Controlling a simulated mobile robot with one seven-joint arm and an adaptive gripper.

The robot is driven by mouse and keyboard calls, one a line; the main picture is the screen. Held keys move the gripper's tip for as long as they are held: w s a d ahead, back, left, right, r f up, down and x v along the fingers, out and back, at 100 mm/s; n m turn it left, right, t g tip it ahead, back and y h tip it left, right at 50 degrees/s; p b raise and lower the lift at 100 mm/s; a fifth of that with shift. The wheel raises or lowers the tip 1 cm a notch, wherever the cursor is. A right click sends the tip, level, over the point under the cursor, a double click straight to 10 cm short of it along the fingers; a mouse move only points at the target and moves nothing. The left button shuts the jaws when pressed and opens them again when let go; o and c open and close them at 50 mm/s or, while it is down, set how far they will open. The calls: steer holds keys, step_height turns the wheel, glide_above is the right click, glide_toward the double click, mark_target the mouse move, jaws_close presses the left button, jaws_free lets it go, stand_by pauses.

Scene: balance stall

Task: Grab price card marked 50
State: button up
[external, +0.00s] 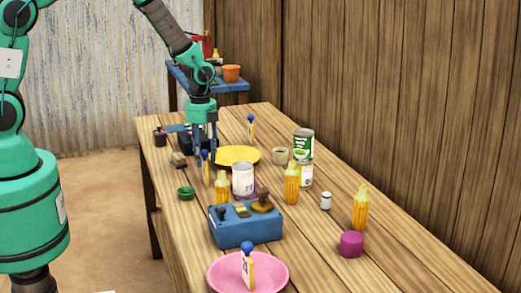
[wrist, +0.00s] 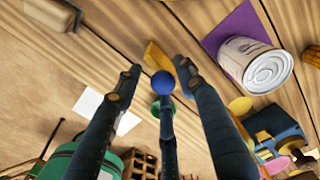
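Several small yellow-and-white cards with blue ball tops stand on the table, and their numbers are too small to read. One card (external: 206,174) stands just below and between the fingers of my gripper (external: 206,157). In the wrist view, its blue ball (wrist: 162,83) lies between the spread fingertips of my gripper (wrist: 158,72), with a yellow-orange piece (wrist: 154,55) behind it. The gripper is open, and the card's face is hidden there. Another card (external: 251,126) stands behind the yellow plate, and another (external: 247,271) on the pink plate.
A can (external: 243,180) stands right of the nearest card, on a purple mat (wrist: 228,27). Corn cobs and other cans stand further right. Bare planks show between them.

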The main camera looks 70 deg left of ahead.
steer(key=shift+a+f+b, duration=0.1)
steer(key=shift+f+b, duration=0.45)
steer(key=shift+f, duration=2.05)
steer(key=shift+c, duration=0.2)
jaws_close()
